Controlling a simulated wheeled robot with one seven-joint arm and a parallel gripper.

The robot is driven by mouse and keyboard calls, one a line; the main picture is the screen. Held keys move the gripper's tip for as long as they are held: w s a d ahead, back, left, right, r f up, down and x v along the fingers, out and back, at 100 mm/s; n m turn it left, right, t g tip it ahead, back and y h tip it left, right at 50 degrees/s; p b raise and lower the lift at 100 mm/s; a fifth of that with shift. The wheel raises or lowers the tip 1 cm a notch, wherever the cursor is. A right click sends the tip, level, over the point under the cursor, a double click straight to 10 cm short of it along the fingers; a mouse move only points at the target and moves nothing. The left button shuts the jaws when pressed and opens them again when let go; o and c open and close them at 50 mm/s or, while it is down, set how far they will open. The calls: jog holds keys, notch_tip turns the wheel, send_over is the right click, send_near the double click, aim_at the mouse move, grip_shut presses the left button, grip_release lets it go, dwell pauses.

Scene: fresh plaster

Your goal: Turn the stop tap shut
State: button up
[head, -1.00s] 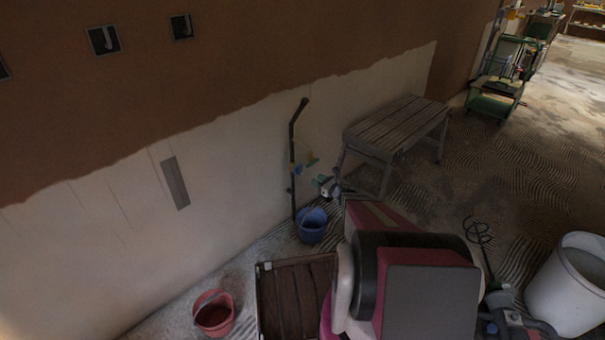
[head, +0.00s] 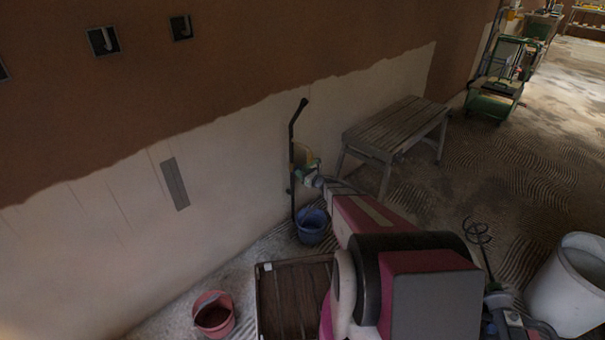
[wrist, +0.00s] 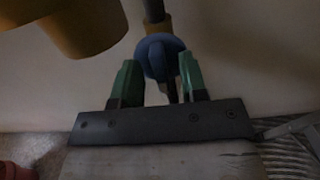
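The stop tap is on a dark upright pipe (head: 292,130) against the wall. In the wrist view its blue handle (wrist: 161,58) hangs below a brass-coloured fitting (wrist: 156,25). My gripper (head: 308,168) is at the tap in the head view and hides most of it. In the wrist view my gripper (wrist: 159,66) has its two green fingers apart, one on each side of the blue handle. Whether they touch it is not clear. A large yellow rounded part (wrist: 85,30) fills the wrist view's upper left, close to the camera.
A blue bucket (head: 312,228) stands on the floor below the tap. A grey slatted bench (head: 398,125) stands to the right. A red bucket (head: 214,316), a brown slatted crate (head: 290,300) and a white tub (head: 570,290) are nearer. Ridged floor lies open right of the bench.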

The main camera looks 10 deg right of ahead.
grip_shut()
jog(key=shift+m, duration=0.4)
jog(key=m, duration=1.1)
jog(key=f+m, duration=0.1)
jog(key=m, duration=2.3)
jog(key=shift+s+f, duration=0.1)
jog(key=shift+f, duration=0.05)
